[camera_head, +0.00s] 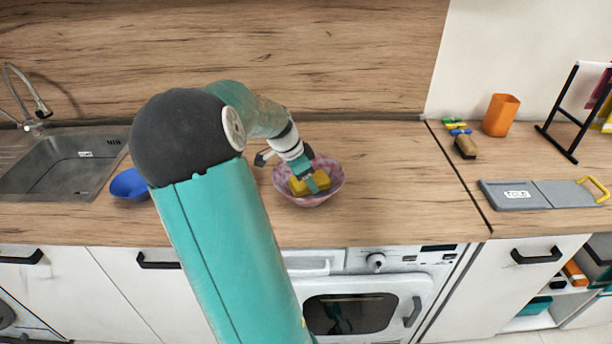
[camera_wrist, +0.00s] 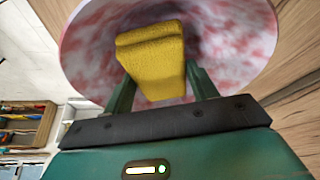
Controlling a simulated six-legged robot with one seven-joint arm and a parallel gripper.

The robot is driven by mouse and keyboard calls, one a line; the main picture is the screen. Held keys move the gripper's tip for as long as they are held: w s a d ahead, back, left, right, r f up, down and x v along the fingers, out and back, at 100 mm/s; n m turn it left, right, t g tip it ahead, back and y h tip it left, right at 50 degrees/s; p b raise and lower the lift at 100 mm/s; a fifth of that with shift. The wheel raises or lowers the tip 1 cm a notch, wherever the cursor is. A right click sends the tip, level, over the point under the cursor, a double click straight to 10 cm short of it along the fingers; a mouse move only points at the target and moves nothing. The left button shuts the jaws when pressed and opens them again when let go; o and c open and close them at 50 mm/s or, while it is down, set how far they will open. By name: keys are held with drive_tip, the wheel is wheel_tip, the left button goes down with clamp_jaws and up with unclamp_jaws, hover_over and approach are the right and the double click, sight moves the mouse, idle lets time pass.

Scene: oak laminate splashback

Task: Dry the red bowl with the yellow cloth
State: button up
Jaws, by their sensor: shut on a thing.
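The red bowl (camera_head: 333,182), mottled red and white, sits upright on the wooden worktop near its front edge. It also fills the top of the wrist view (camera_wrist: 238,55). My gripper (camera_head: 311,184) reaches down into the bowl. It is shut on the yellow cloth (camera_wrist: 152,58), which looks like a folded block between the two fingers. In the head view the cloth (camera_head: 297,188) lies within the bowl's rim. I cannot tell for sure whether the cloth touches the bowl's inner surface.
A blue bowl (camera_head: 128,184) stands left of my arm, beside the steel sink (camera_head: 70,165). An orange cup (camera_head: 500,115), a brush (camera_head: 465,147), a grey board (camera_head: 540,195) and a black rack (camera_head: 561,125) stand at the right. The worktop right of the bowl is clear.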

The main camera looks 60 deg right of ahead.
drive_tip(key=shift+w+d, duration=0.7)
drive_tip(key=shift+w, duration=0.05)
drive_tip(key=shift+s+a, duration=0.1)
drive_tip(key=shift+s+a+f, duration=0.1)
drive_tip(key=shift+s+a, duration=0.5)
drive_tip(key=shift+s, duration=0.05)
drive_tip(key=shift+w+d, duration=0.7)
drive_tip(key=shift+w, duration=0.05)
drive_tip(key=shift+s+a+f, duration=0.1)
drive_tip(key=shift+s+a, duration=0.6)
drive_tip(key=shift+s, duration=0.05)
